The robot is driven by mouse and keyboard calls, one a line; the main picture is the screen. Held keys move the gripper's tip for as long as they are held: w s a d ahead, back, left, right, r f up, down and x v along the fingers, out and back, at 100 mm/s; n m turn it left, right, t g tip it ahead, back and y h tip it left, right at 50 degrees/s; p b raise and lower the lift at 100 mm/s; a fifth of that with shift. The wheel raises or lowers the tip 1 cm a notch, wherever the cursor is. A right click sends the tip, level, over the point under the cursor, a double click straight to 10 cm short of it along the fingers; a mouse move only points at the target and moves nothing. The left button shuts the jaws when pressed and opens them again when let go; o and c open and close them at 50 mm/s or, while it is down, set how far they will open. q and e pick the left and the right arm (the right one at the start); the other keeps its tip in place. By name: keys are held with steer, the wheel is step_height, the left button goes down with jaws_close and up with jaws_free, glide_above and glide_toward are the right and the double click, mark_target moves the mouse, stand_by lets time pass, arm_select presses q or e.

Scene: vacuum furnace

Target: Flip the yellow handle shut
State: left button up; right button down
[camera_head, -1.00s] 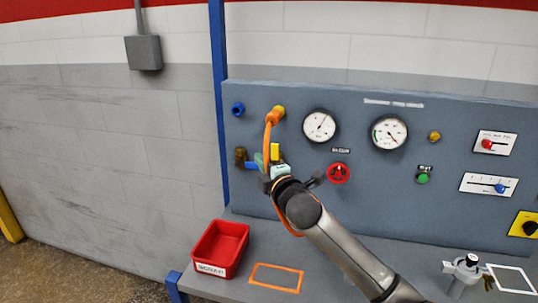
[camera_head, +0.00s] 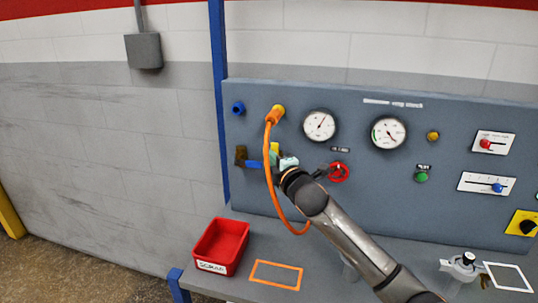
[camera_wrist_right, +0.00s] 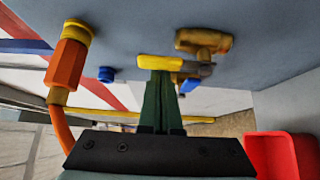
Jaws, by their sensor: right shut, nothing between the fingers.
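The yellow handle (camera_head: 275,148) is at the left of the grey panel, just above my right gripper (camera_head: 274,161). In the right wrist view the yellow handle (camera_wrist_right: 160,62) lies crosswise over the tips of my right gripper (camera_wrist_right: 160,75), which is shut with nothing held. The fingertips are at or against the handle; I cannot tell if they touch. A brass valve body (camera_wrist_right: 203,40) is right beside the handle, and shows in the head view (camera_head: 240,157) with a blue lever (camera_head: 253,165). My left gripper is out of view.
An orange hose (camera_head: 268,180) hangs from a yellow fitting (camera_head: 278,112) and passes close by my right gripper. A red bin (camera_head: 238,262) stands on the bench below. A red knob (camera_head: 339,172) and gauges (camera_head: 319,126) are to the right.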

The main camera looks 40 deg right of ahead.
steer(key=shift+s+d+m+b, duration=0.1)
steer(key=shift+m+b, duration=0.2)
steer(key=shift+b, duration=0.25)
